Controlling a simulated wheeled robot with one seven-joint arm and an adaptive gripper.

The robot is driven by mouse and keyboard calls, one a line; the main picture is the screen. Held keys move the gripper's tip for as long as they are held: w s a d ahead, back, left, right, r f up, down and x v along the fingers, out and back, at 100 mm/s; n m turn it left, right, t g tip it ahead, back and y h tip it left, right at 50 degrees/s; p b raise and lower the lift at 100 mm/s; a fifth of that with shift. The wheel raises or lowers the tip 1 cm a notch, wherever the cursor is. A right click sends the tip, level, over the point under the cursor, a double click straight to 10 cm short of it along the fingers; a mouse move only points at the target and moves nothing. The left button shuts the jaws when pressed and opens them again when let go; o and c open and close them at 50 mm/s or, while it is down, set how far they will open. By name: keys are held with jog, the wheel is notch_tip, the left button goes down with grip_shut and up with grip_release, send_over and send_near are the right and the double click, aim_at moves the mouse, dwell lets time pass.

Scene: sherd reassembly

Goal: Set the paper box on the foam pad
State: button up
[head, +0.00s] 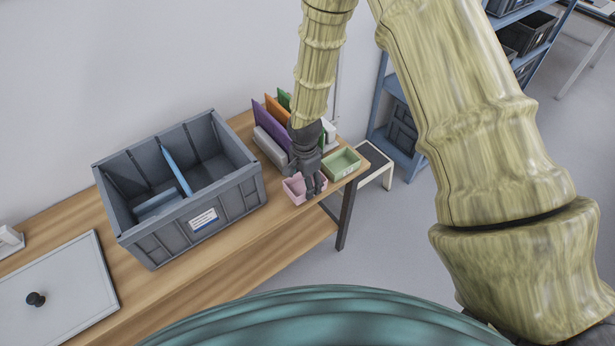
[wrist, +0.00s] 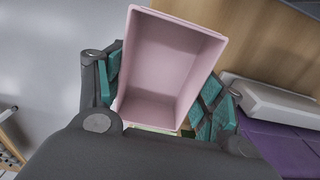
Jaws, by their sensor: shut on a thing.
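A small open pink box (head: 294,190), likely the paper box, is at the right front edge of the wooden table. It also fills the middle of the wrist view (wrist: 170,65), its empty inside facing the camera. My gripper (head: 313,188) points down at it, shut on it, with teal finger pads at its two sides in the wrist view. I cannot tell whether the box touches the table. A flat pale grey panel (head: 62,285) with a dark knob-like piece lies at the left of the table; I cannot tell whether it is the foam pad.
A large grey crate (head: 225,208) with a blue divider stands mid-table. A pale green box (head: 341,165) sits right of my gripper. Purple (head: 272,145), orange and green folders stand behind it in a pale holder (wrist: 270,105). The table's wood (head: 180,265) is bare along the front.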

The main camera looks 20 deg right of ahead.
jog(key=shift+w+d, duration=0.35)
jog(key=shift+w, duration=0.2)
jog(key=shift+w+d+p, duration=0.35)
jog(key=shift+w+p, duration=0.1)
jog(key=shift+w, duration=0.15)
jog(key=shift+w+d+f, duration=0.1)
jog(key=shift+d+f, duration=0.05)
jog(key=shift+f, duration=0.15)
jog(key=shift+f+p, duration=1)
jog(key=shift+f, duration=0.4)
jog(key=shift+f, duration=0.25)
jog(key=o, duration=0.9)
jog(key=shift+r, duration=0.1)
